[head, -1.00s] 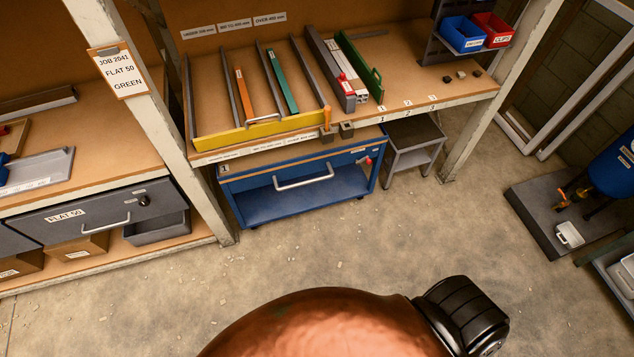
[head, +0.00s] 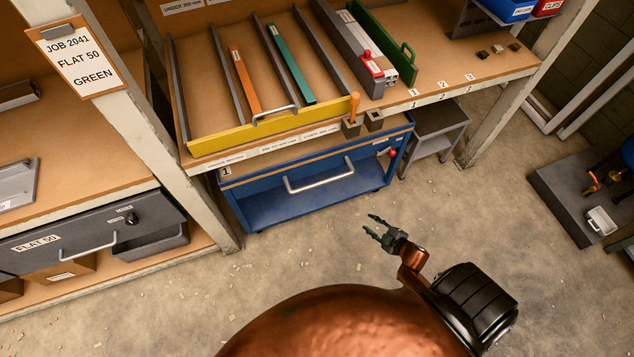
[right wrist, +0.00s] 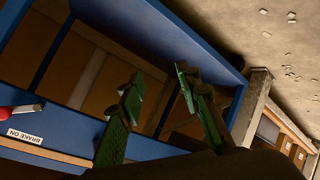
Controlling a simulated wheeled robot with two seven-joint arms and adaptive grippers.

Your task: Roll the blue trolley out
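The blue trolley (head: 262,217) stands under the workbench, marked 1 at its top left. Its silver handle (head: 308,182) runs across the front, and a red-knobbed lever (head: 392,153) sits at its right end. The right wrist view shows the trolley's blue frame (right wrist: 190,35), the red knob (right wrist: 8,112) and a "BRAKE ON" label (right wrist: 24,137). My right gripper (head: 372,226) is open and empty, in front of the trolley's right part and apart from it. Its two green fingers (right wrist: 160,95) stand apart in the right wrist view. My left gripper is not in view.
A grey stand (head: 436,135) is close to the trolley's right. A bench post (head: 200,200) is at its left. A yellow-fronted drawer (head: 265,128) with several strips lies on the bench above. The floor (head: 300,260) in front of the trolley is clear except for small scraps.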

